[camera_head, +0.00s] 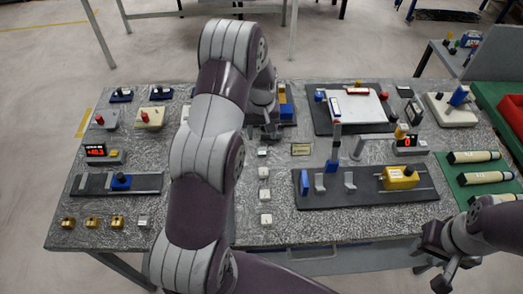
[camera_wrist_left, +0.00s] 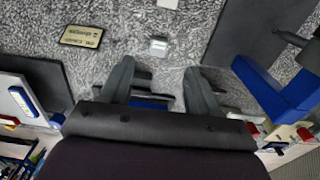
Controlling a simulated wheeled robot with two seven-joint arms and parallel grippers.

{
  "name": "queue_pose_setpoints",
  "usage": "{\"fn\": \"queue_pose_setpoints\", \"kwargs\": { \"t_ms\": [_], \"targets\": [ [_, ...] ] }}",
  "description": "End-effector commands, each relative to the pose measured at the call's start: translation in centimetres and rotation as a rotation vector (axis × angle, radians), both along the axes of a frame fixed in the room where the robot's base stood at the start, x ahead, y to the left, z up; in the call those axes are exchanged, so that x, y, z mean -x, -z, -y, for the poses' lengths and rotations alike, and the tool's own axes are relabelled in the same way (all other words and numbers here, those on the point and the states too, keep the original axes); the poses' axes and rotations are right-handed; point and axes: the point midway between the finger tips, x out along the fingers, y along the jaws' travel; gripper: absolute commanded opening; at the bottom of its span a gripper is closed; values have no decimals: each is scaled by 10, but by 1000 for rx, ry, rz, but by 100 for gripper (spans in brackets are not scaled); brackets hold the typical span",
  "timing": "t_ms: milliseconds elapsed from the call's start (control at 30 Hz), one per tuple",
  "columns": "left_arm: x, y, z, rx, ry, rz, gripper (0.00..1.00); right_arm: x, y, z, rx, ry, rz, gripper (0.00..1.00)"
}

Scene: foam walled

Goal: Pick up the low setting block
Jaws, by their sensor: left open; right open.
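My left gripper (camera_head: 264,134) is open at the back middle of the table, pointing down; my arm hides part of the table beside it. In the left wrist view its two grey fingers (camera_wrist_left: 158,88) stand apart, with grey flat pieces (camera_wrist_left: 141,85) and a blue part (camera_wrist_left: 150,103) between and behind them. I cannot tell which piece is the low setting block, or whether a finger touches anything. Behind this gripper is a dark tray with a blue and yellow piece (camera_head: 287,100). My right gripper (camera_head: 444,268) is open and empty at the front right, off the table.
Small white blocks (camera_head: 264,173) stand in a column in front of my left gripper, beside a nameplate (camera_head: 301,149). A dark rail with a yellow slider (camera_head: 400,177) lies front right. A blue angled part (camera_wrist_left: 268,88) stands beside the fingers. Brass blocks (camera_head: 92,221) are front left.

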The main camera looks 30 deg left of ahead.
Motion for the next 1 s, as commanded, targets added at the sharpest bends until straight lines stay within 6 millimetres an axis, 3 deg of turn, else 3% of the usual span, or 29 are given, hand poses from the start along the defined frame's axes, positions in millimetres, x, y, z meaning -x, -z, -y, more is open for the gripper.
{"fn": "queue_pose_setpoints", "kwargs": {
  "t_ms": [133, 567, 833, 1000],
  "targets": [
    [0, 30, 0, 1, 2, -3, 62, 0, -12, 0, 0, 0, 1, 43],
    [-4, 92, -5, 0, 4, 0, 62, 0, -37, 0, 0, 0, 1, 43],
    [-5, 99, -5, -1, 4, 3, 62, 0, -36, 0, 0, 0, 0, 43],
    [-5, 99, -5, 0, 5, 2, 6, 0, -36, 0, 0, 0, 0, 43]
  ]
}}
